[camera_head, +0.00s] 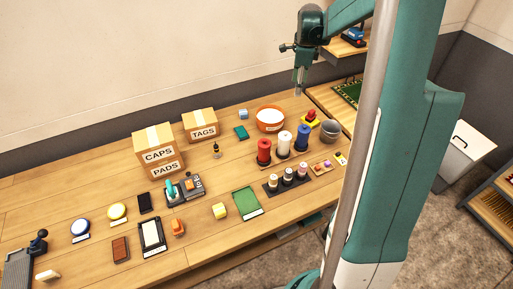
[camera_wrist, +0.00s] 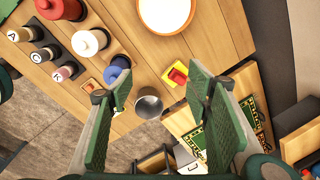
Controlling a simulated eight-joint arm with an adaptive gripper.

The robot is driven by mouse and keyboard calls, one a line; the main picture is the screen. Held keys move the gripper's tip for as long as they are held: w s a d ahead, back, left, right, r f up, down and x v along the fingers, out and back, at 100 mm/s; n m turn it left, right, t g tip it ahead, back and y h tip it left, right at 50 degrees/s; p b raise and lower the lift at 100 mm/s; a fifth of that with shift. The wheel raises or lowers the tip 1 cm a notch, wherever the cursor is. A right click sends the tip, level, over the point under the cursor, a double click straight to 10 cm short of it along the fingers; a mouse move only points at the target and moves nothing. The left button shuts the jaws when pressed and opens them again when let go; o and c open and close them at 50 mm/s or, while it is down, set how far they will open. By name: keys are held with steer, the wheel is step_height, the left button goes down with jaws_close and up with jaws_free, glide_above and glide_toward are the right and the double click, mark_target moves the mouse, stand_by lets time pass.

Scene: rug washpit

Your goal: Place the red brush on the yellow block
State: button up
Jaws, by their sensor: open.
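A small red piece (camera_head: 311,114), which looks like the red brush, rests on a flat yellow block (camera_head: 304,124) toward the right rear of the bench. In the wrist view the red piece (camera_wrist: 178,75) lies on the yellow block (camera_wrist: 168,79), between the fingers and beyond their tips. Its exact shape is too small to tell. My gripper (camera_head: 298,88) hangs above the bench, apart from them, open and empty; its spread fingers show in the wrist view (camera_wrist: 158,90).
A grey bucket (camera_head: 330,131) stands close to the yellow block, with an orange bowl (camera_head: 270,122) on the other side. Red, white and blue spools (camera_head: 284,148) stand in front. Labelled boxes (camera_head: 158,150) are at left. Bare wood lies around the front yellow block.

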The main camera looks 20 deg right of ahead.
steer(key=s+a+r+n+t, duration=0.1)
steer(key=s+a+r+n, duration=0.55)
steer(key=a, duration=0.45)
steer(key=s+a+r+n+t, duration=0.2)
steer(key=s+a+r+n, duration=0.4)
steer(key=a, duration=0.4)
steer(key=s+a+f+n+t, duration=0.1)
steer(key=s+a+f+n, duration=0.1)
steer(key=s+a+n, duration=0.4)
steer(key=s+a+f+n+t, duration=0.1)
steer(key=s+a+n, duration=0.5)
steer(key=s, duration=0.7)
steer(key=shift+s+a+f+t+y, duration=0.35)
steer(key=shift+a+t, duration=0.15)
steer(key=shift+a, duration=0.65)
